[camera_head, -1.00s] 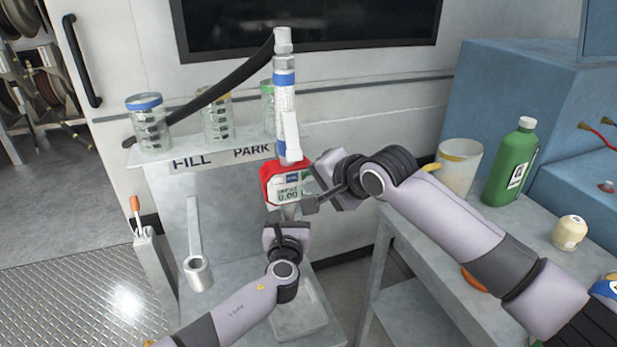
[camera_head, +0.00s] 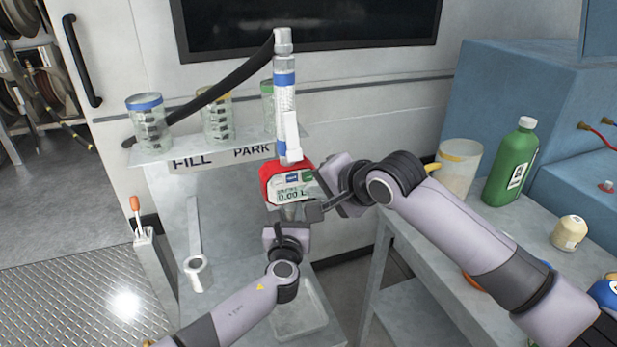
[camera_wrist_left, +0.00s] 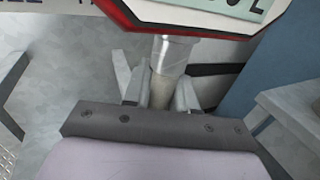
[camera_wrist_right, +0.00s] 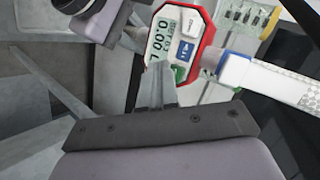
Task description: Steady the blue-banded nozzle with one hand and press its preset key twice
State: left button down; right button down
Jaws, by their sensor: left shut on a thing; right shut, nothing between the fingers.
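The blue-banded nozzle (camera_head: 286,105) stands upright in front of the shelf. Its red-rimmed meter (camera_head: 267,188) has a display reading 0.00 L, with a blue key (camera_head: 292,178) and a green key (camera_head: 307,176) above it. My left gripper (camera_head: 287,214) is shut on the nozzle's spout just below the meter; the spout (camera_wrist_left: 165,85) shows between the fingers in the left wrist view. My right gripper (camera_head: 312,213) is shut and empty at the meter's lower right. In the right wrist view its fingertips (camera_wrist_right: 160,72) overlap the meter's edge; I cannot tell whether they touch.
Several clear jars (camera_head: 148,122) stand on the shelf marked FILL and PARK (camera_head: 185,162). On the right bench are a green bottle (camera_head: 510,165), a beaker (camera_head: 458,165) and a small cream bottle (camera_head: 568,232).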

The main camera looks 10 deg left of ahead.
jog(key=shift+w+a, duration=0.1)
jog(key=shift+w, duration=0.05)
dwell(0.3)
jog(key=shift+w+a, duration=0.15)
jog(key=shift+w, duration=0.1)
jog(key=shift+w+a, duration=0.25)
jog(key=shift+w, duration=0.15)
dwell(0.6)
jog(key=shift+s, duration=0.1)
jog(key=shift+s+d, duration=0.5)
jog(key=shift+s, duration=0.2)
jog(key=shift+s, duration=0.1)
jog(key=shift+s+d, duration=0.7)
jog(key=shift+s, duration=0.3)
jog(key=shift+s+d, duration=0.7)
jog(key=shift+s, duration=0.25)
